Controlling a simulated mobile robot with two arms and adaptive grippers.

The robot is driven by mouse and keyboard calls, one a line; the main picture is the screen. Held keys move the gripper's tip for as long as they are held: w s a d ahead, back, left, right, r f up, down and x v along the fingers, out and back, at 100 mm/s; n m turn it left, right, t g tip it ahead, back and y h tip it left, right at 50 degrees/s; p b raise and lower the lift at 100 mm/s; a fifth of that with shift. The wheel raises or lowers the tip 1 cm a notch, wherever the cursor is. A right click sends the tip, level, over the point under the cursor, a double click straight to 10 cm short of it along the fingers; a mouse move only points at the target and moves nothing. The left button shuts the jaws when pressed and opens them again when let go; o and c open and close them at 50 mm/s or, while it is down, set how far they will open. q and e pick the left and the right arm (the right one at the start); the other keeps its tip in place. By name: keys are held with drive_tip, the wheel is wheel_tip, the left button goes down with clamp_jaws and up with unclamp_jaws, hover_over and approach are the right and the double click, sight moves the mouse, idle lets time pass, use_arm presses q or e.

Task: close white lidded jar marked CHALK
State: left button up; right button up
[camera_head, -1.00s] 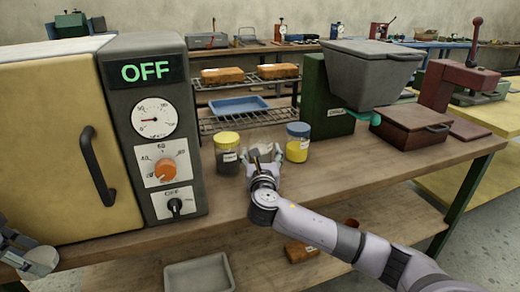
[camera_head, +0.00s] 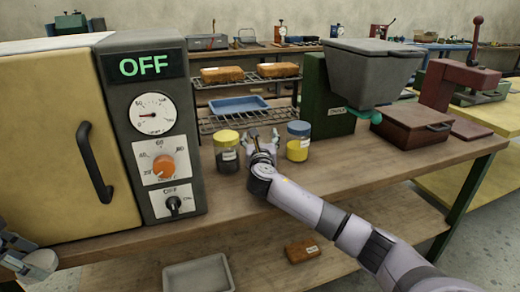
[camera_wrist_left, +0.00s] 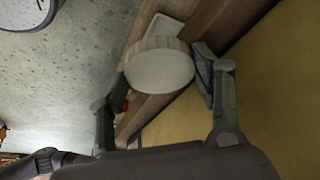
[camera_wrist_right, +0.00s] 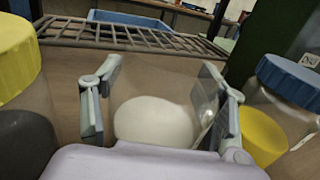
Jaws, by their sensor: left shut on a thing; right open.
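My left gripper (camera_head: 16,252), at the left edge of the head view, is shut on a round white lid (camera_head: 40,264). The left wrist view shows the ribbed lid (camera_wrist_left: 160,64) between its fingers, clear of any jar. My right gripper (camera_head: 262,142) is open on the bench between two other jars. In the right wrist view its fingers (camera_wrist_right: 158,108) stand either side of an open clear jar with white contents (camera_wrist_right: 153,122). A pale label shows beside the right finger; I cannot read it. In the head view the gripper mostly hides this jar.
A yellow-lidded jar (camera_head: 227,152) stands close left of my right gripper and a blue-lidded jar (camera_head: 298,142) close right. A wire rack (camera_head: 235,122) with a blue tray is behind. The oven (camera_head: 150,130) reads OFF. Bare bench (camera_head: 350,160) lies to the right.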

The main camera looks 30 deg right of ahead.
sight(260, 127)
drive_tip(key=shift+w+d, duration=0.2)
drive_tip(key=shift+w, duration=0.1)
drive_tip(key=shift+c, duration=0.6)
drive_tip(key=shift+r, duration=0.1)
drive_tip(key=c, duration=1.3)
use_arm(q)
drive_tip(key=shift+r+p, duration=0.6)
use_arm(e)
drive_tip(key=shift+o, duration=0.2)
drive_tip(key=shift+r, duration=1.75)
use_arm(q)
drive_tip(key=shift+r+p, duration=0.95)
drive_tip(key=shift+p, duration=0.05)
use_arm(e)
drive_tip(key=v, duration=1.8)
drive_tip(key=shift+s+d, duration=0.1)
drive_tip(key=o, duration=0.9)
clamp_jaws()
